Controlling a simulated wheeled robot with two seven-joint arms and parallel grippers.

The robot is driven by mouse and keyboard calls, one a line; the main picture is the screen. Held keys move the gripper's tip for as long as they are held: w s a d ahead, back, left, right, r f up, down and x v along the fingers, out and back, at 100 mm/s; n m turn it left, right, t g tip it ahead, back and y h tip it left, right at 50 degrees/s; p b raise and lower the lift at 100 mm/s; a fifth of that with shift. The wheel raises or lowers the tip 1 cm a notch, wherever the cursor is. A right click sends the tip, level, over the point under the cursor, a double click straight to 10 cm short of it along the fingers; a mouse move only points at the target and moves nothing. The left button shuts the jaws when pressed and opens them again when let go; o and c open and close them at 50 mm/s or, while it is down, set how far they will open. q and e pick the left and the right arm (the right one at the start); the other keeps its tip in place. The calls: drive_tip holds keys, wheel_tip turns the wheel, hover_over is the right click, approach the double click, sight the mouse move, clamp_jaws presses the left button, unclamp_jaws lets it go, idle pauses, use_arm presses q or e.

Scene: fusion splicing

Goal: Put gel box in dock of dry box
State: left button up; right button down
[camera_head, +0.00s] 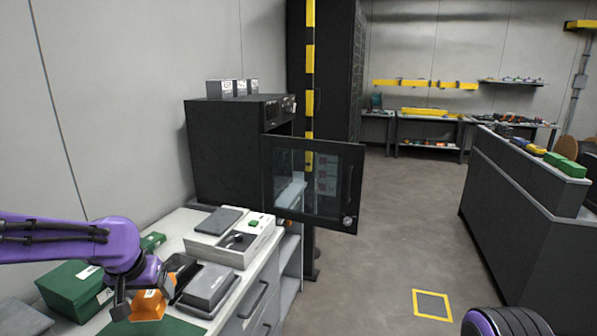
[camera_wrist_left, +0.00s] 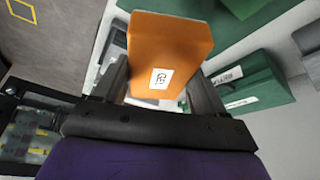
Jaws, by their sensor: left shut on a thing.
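The gel box, seen as an orange block with a white label (camera_head: 149,305), is held between the fingers of my left gripper (camera_head: 146,289), over the near end of the bench. It fills the upper middle of the left wrist view (camera_wrist_left: 170,50), with a finger on either side. The dry box (camera_head: 228,150) is a black cabinet at the far end of the bench. Its glass door (camera_head: 312,182) stands open toward the right. The dock cannot be made out; the cabinet's inside is mostly hidden. My right gripper is not in view.
A white device (camera_head: 232,240) and a grey case (camera_head: 208,287) lie on the bench between my gripper and the dry box. A green box (camera_head: 70,290) stands at the left. The open door juts over the aisle. The floor (camera_head: 405,225) is clear.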

use_arm(q)
drive_tip(key=s+d+f, duration=0.3)
drive_tip(key=d+f, duration=0.1)
drive_tip(key=d, duration=0.2)
drive_tip(key=s+d+f+m, duration=0.1)
drive_tip(key=s+d+f, duration=0.2)
drive_tip(key=d+f, duration=0.2)
drive_tip(key=shift+d+m+h, duration=0.3)
drive_tip(key=shift+d, duration=0.95)
drive_tip(key=shift+d, duration=0.1)
